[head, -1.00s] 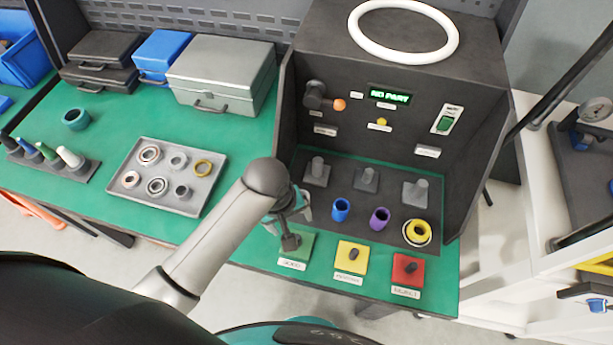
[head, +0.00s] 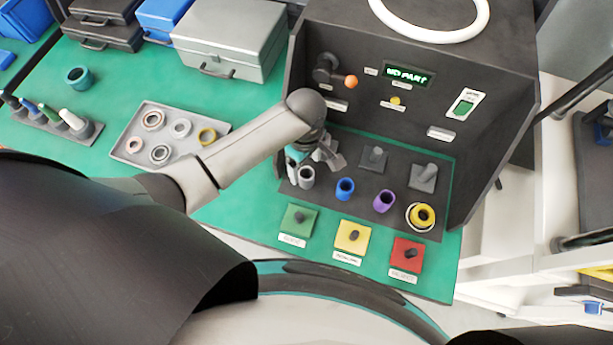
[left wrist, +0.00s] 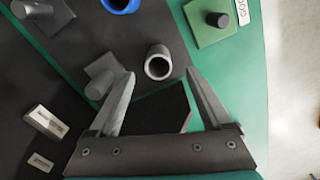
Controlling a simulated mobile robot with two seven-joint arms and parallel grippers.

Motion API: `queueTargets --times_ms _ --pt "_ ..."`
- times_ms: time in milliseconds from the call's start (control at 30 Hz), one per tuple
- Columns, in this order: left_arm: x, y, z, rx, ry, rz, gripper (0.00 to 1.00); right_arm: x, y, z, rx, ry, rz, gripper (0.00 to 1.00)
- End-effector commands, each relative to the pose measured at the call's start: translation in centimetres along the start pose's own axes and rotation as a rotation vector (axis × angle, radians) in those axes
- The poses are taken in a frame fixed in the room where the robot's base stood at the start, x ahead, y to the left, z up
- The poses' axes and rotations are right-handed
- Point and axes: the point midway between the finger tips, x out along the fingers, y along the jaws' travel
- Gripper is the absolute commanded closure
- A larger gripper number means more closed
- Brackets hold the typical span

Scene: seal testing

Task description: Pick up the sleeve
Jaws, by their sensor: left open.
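Several ring-like sleeves stand in a row on the dark base of the test station. A grey sleeve (head: 306,177) is at the left end, then a blue one (head: 345,188), a purple one (head: 384,201), and a yellow one (head: 422,215) with a white ring around it. My left gripper (head: 313,163) is open above and just behind the grey sleeve. In the left wrist view, the grey sleeve (left wrist: 158,62) stands upright just beyond and between the open fingertips (left wrist: 160,77), with nothing gripped. My right gripper is not in view.
Grey pegs on square plates (head: 373,158) stand behind the sleeves; one (left wrist: 100,82) is close to a finger. Green (head: 299,219), yellow (head: 352,237) and red (head: 406,254) pads lie in front. A grey tray (head: 128,145) of rings lies left. The station's display reads NO PART.

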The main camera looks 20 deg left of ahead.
Motion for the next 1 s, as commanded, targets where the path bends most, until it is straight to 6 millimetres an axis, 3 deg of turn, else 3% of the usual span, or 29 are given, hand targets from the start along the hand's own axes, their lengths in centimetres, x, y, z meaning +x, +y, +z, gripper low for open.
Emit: queueTargets --times_ms 267,600,867,1000 --pt "1.9 0.1 0.0 0.001 0.000 0.001 0.17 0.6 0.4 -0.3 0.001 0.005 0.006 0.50" --pt "6.1 0.2 0.1 0.000 0.000 0.003 0.17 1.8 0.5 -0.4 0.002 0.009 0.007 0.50" --pt "6.3 0.2 0.1 0.000 0.000 0.003 0.17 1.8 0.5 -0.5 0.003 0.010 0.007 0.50" --pt "6.3 0.2 0.1 0.000 0.000 0.003 0.29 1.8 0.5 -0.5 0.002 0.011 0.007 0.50"
